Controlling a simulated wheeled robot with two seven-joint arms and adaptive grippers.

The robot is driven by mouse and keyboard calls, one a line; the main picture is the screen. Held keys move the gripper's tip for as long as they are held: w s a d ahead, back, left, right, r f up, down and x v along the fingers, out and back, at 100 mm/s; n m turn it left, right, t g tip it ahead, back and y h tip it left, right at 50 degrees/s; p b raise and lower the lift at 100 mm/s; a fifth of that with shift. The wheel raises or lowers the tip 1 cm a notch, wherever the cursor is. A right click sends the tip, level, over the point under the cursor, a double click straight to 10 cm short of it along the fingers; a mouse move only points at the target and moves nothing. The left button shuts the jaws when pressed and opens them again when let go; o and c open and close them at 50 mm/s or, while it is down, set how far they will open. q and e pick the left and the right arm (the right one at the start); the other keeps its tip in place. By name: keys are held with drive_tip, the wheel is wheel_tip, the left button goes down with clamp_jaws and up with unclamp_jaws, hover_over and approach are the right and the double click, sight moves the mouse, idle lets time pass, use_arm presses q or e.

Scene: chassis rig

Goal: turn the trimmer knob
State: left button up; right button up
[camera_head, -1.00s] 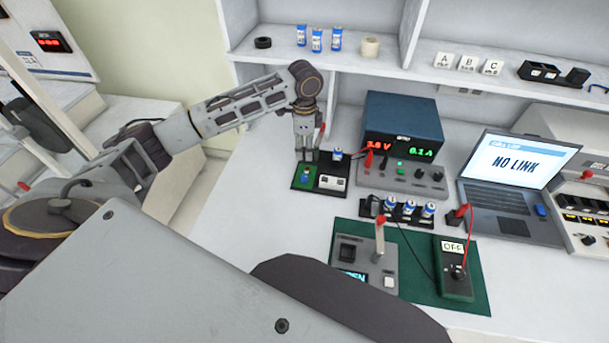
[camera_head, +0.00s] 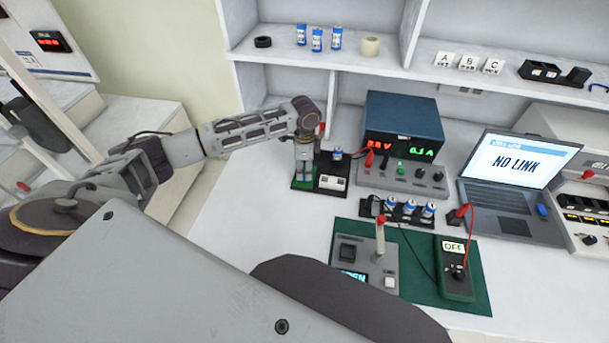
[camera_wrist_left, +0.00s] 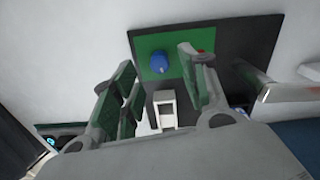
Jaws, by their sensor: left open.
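The blue trimmer knob (camera_wrist_left: 160,63) stands on the green square (camera_wrist_left: 181,40) of a dark board in the left wrist view. My left gripper (camera_wrist_left: 157,82) is open there, with its fingers to either side of the view and the knob between them in the picture. I cannot tell whether a finger touches it. In the head view my left gripper (camera_head: 302,183) points down, low over the board (camera_head: 333,191), and hides the knob. My right gripper is in neither view.
A white block (camera_wrist_left: 165,109) sits beside the green square. A blue power supply (camera_head: 402,117) stands behind and right of the board. A cell holder (camera_head: 392,212), laptop (camera_head: 505,195) and green mat (camera_head: 420,284) lie further right. The bench front-left of the board is clear.

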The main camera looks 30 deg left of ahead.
sight(304, 176)
use_arm(q)
drive_tip(key=shift+f, duration=1.85)
drive_tip(key=shift+c, duration=0.2)
clamp_jaws()
